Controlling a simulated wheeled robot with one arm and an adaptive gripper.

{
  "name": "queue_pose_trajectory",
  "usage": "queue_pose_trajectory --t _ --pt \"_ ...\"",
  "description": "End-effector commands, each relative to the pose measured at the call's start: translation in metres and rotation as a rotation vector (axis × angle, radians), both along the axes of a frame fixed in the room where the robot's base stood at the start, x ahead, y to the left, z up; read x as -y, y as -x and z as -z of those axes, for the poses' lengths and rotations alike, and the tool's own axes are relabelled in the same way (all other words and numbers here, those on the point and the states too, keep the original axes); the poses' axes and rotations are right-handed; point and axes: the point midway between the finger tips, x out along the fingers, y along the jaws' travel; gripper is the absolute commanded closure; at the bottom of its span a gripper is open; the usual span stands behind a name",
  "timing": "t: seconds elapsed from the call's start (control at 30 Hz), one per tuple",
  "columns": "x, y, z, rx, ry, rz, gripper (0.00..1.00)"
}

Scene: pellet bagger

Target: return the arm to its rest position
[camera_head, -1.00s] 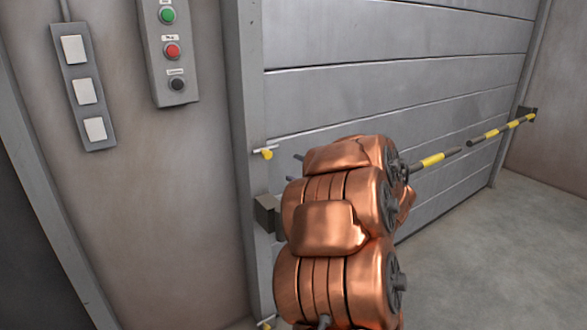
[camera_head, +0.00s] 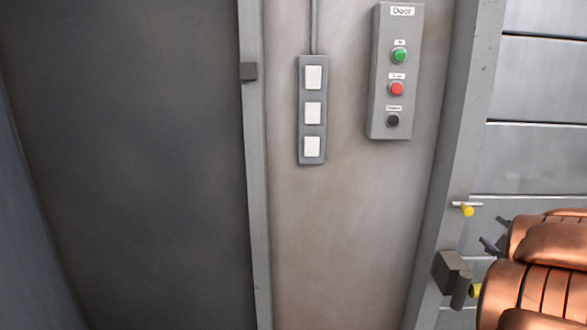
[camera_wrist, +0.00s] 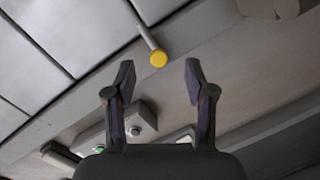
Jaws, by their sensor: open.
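My gripper (camera_wrist: 160,78) is open in the wrist view, with its two dark fingers well apart and nothing between them. A yellow-tipped pin (camera_wrist: 158,58) shows just past the fingertips; I cannot tell the gap in depth. In the head view my copper arm is cut off at the lower right edge. The dark fingers of my gripper (camera_head: 493,240) show beside the arm, just below a yellow-tipped pin (camera_head: 466,209) on the door frame.
A grey slatted door (camera_head: 535,90) stands behind my arm. A door control box (camera_head: 397,75) with green, red and black buttons and a panel of three white switches (camera_head: 312,110) are on the wall. A dark block (camera_head: 452,272) juts from the frame near my arm.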

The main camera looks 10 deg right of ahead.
Motion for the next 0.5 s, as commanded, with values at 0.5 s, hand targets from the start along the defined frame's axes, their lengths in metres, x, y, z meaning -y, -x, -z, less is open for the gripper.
queue_pose_trajectory --t 0.5 --pt "-0.064 0.016 0.035 -0.234 -0.300 0.374 0.46"
